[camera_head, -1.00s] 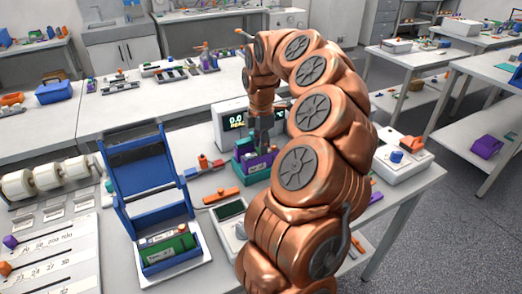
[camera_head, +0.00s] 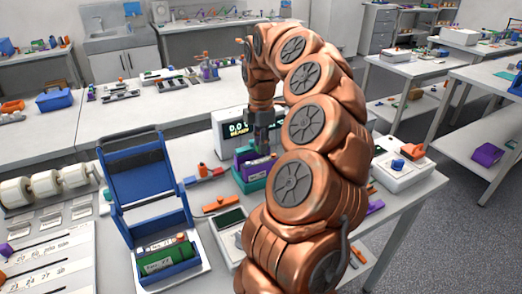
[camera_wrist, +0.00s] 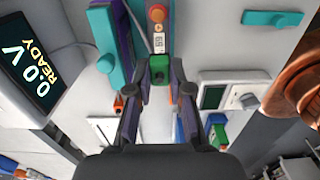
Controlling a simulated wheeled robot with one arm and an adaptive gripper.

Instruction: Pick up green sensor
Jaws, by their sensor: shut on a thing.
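My gripper (camera_head: 263,138) is above the teal holder (camera_head: 247,186) on the bench. In the wrist view my gripper (camera_wrist: 158,80) has both fingertips closed on a small green piece (camera_wrist: 158,62), which I take to be the green sensor. A grey labelled part and an orange round part lie in line beyond it. A purple block (camera_head: 258,169) sits in the teal holder, and the holder (camera_wrist: 105,45) shows just left of the fingers in the wrist view. In the head view the held piece is too hidden to make out.
A display (camera_head: 238,128) stands behind the holder. A blue stand (camera_head: 138,185) with a green battery (camera_head: 165,257) is to the left. A meter (camera_head: 230,218) and an orange piece (camera_head: 222,205) lie in front. A white device (camera_head: 405,176) stands to the right.

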